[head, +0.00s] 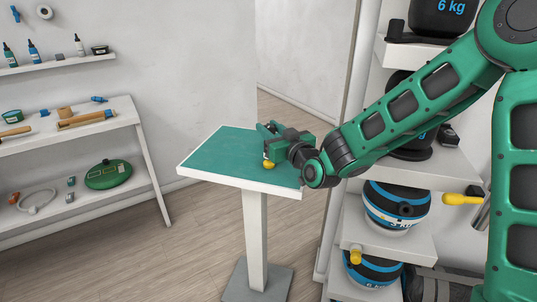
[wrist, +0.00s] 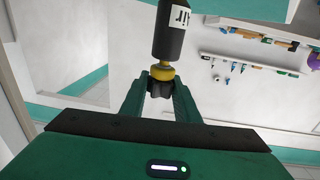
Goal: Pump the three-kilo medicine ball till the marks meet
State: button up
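My gripper (head: 270,140) is over the teal-topped table (head: 215,155) in the head view. In the wrist view its fingers (wrist: 161,88) close around the dark end of a black air piece (wrist: 172,35) with a yellow collar (wrist: 162,73) and a white label, partly cut off, that seems to read "air". In the head view a yellow part (head: 268,163) shows just below the fingers. A blue, white and black medicine ball (head: 395,205) sits on the rack, and a similar ball (head: 372,268) is one shelf lower.
Yellow handles (head: 462,199) stick out there. Wall shelves (head: 60,65) at left carry bottles, tools and a green round case (head: 108,174). Floor between is clear.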

jog(key=shift+r, duration=0.1)
grip_shut()
jog(key=shift+r, duration=0.55)
jog(key=r, duration=0.2)
jog(key=s+r, duration=0.1)
jog(key=shift+a+r, duration=0.3)
jog(key=shift+a, duration=0.05)
jog(key=s+a+r, duration=0.5)
jog(key=s+r, duration=0.1)
jog(key=s, duration=0.3)
jog(key=shift+s+r, duration=0.1)
